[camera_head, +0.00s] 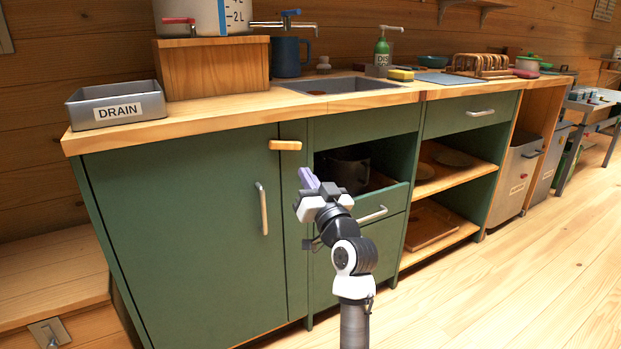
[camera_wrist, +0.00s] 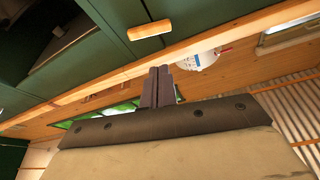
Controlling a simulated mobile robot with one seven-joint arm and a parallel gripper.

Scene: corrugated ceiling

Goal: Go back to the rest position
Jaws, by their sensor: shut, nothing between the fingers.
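My gripper (camera_head: 308,178) is shut and empty in the head view. It is raised in front of the green cabinet (camera_head: 185,225), near the open compartment and the partly open drawer (camera_head: 375,212) under the counter. In the wrist view the shut fingers (camera_wrist: 158,88) show at the middle, with nothing between them. The wrist picture is tilted, with the cabinet front and wooden counter edge (camera_wrist: 190,52) across it. No marker of a rest position shows in either view.
A dark pot (camera_head: 347,172) stands in the open compartment. The counter holds a DRAIN tray (camera_head: 117,106), a sink (camera_head: 340,86), a blue mug (camera_head: 287,57) and a green soap bottle (camera_head: 382,50). The wooden floor (camera_head: 500,290) to the right is clear.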

